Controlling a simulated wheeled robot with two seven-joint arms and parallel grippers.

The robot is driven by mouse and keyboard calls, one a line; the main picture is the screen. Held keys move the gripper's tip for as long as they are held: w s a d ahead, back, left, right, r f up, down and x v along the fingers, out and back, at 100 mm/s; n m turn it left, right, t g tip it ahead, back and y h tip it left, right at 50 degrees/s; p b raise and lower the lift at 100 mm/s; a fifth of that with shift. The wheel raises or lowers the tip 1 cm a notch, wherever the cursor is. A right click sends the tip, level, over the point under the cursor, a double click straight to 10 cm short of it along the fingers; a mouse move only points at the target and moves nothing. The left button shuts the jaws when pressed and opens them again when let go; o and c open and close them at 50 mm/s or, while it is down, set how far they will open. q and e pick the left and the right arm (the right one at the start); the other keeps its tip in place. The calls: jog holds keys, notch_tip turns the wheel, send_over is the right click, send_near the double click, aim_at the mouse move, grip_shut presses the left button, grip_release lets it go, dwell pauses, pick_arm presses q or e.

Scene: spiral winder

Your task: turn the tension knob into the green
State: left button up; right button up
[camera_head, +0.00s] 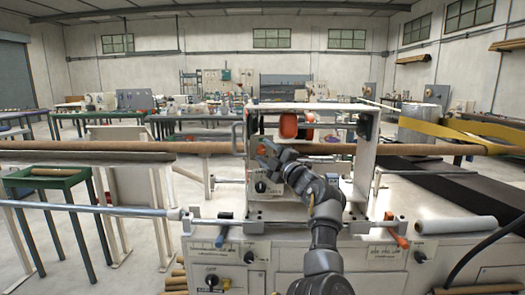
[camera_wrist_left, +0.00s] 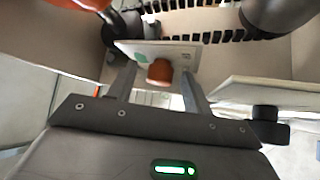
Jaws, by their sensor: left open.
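An orange-brown knob (camera_wrist_left: 160,72) stands on a white plate (camera_wrist_left: 132,50) with a small green mark in the left wrist view. I take it for the tension knob. My left gripper (camera_wrist_left: 158,76) is open, with one finger on each side of the knob; I cannot tell whether either touches it. In the head view my left gripper (camera_head: 268,153) is at the left part of the winder's upright frame (camera_head: 357,175), and it hides the knob. The knob's pointer cannot be made out. My right gripper is not in view.
A long brown tube (camera_head: 100,147) runs across the winder. A black knob (camera_head: 260,187) sits below my left gripper. A white roll (camera_head: 455,225) and yellow belt (camera_head: 440,130) lie to the right.

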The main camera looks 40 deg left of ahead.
pick_arm(q)
jog(key=shift+a+r, duration=0.1)
jog(key=shift+a, duration=0.35)
jog(key=c, duration=1)
jog(key=shift+o, duration=0.2)
